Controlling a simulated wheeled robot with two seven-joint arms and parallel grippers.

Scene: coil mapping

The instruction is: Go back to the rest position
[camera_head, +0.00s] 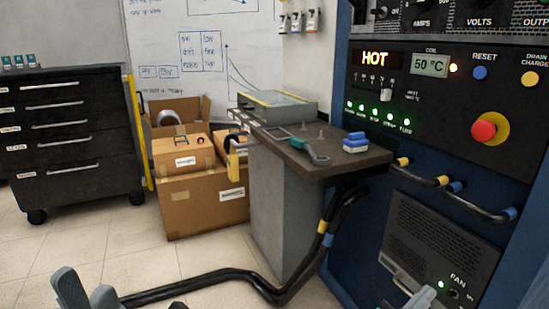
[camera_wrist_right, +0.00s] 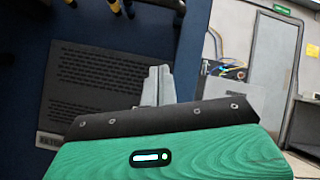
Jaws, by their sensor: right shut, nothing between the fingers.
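My left gripper (camera_head: 85,284) is at the bottom left of the head view, with its two grey fingers apart and nothing seen between them. It is over the floor, in front of a black cable. My right gripper (camera_head: 420,298) shows only as a light grey tip at the bottom right of the head view, in front of the fan panel (camera_head: 440,245). In the right wrist view the right gripper's fingers (camera_wrist_right: 158,72) are together and empty. The dark vented panel (camera_wrist_right: 110,85) is behind them there.
A blue control cabinet (camera_head: 365,235) with a red button (camera_head: 490,129) and a lit HOT display (camera_head: 375,58) fills the right. A dark shelf (camera_head: 345,168) holds a wrench (camera_head: 318,157) and blue-white blocks (camera_head: 355,146). Cardboard boxes (camera_head: 190,210) and a drawer cabinet (camera_head: 65,135) stand left.

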